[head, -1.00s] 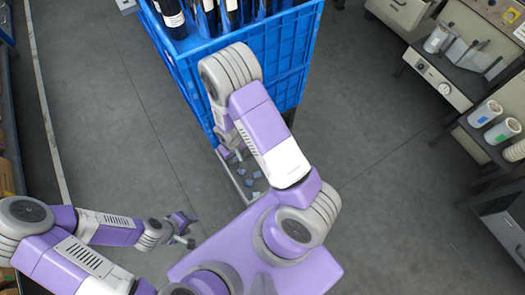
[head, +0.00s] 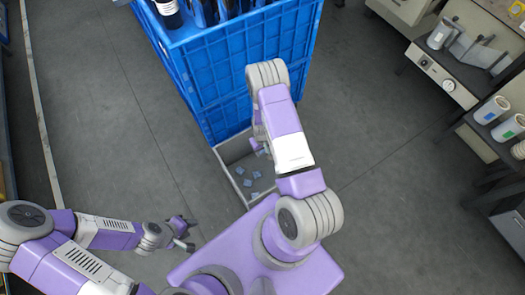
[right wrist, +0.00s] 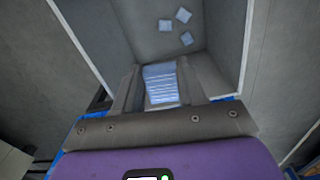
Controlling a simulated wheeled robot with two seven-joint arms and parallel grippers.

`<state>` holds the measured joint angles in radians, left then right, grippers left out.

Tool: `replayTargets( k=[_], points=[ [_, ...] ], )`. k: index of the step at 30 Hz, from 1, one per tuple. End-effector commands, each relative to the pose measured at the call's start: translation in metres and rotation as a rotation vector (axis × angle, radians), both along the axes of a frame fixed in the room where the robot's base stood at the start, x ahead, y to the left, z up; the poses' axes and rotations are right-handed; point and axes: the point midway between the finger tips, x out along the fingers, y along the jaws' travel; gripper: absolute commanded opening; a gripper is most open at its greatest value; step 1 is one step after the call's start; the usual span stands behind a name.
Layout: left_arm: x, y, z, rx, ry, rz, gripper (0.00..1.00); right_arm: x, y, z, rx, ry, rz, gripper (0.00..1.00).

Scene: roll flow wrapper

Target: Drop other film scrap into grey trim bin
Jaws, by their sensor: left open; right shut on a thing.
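In the right wrist view my right gripper (right wrist: 159,68) is shut on a pale, striped piece of film scrap (right wrist: 161,84). It holds the scrap over the inside of the grey trim bin (right wrist: 231,62). In the head view the bin (head: 231,185) stands on the floor at the foot of the blue crates, with several small bluish scraps (head: 255,174) on its bottom. My right arm covers part of the bin and mostly hides the right gripper there. My left gripper (head: 187,236) is open and empty, low at the left, apart from the bin.
Blue stacked crates (head: 235,60) holding dark rolls or bottles rise directly behind the bin. A machine bench (head: 450,85) with white rolls (head: 490,110) stands at the right. The grey floor (head: 110,140) is clear at left and between crates and bench.

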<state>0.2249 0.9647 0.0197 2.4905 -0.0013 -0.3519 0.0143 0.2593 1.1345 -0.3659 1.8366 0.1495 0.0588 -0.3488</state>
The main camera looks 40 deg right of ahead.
Motion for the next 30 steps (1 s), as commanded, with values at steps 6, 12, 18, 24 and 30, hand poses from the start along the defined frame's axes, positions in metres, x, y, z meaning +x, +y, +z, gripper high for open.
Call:
replayTargets(
  k=[6,12,18,24,30],
  points=[
    [0.000,0.000,-0.009,0.000,0.000,0.000,0.43,0.000,-0.002,-0.014,0.000,-0.002,-0.002,0.13],
    [0.000,0.000,-0.027,0.000,0.000,0.000,0.43,-0.001,-0.002,-0.037,0.000,0.000,-0.003,0.13],
    [0.000,0.000,-0.043,0.000,0.000,0.000,0.43,0.000,-0.002,-0.058,0.000,-0.001,-0.003,0.13],
    [0.000,0.000,-0.046,0.000,0.000,0.000,0.43,0.000,-0.002,-0.063,0.000,-0.001,-0.002,0.13],
    [0.000,0.000,-0.045,0.000,0.000,0.000,0.43,0.000,-0.002,-0.062,0.000,-0.001,-0.002,0.46]
  ],
)
